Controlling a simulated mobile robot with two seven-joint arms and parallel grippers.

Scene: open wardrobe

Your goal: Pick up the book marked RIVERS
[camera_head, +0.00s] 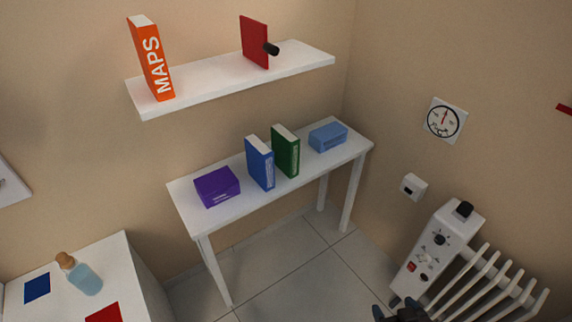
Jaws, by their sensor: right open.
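A blue book (260,164) and a green book (286,151) stand upright side by side on the narrow white table (228,217). Both have white lettering on the spine, too small to read, so I cannot tell which is marked RIVERS. An orange book (152,62) marked MAPS stands on the white wall shelf (210,87). My right gripper (400,312) shows only in part at the bottom edge, dark, open, in front of the heater and well away from the books. My left gripper is out of view.
A purple box (217,187) and a light blue box (328,136) flank the books. A red panel with a black knob (254,43) stands on the shelf. A white heater (437,248) stands at right. A bottle (82,278) is on a white cabinet at lower left.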

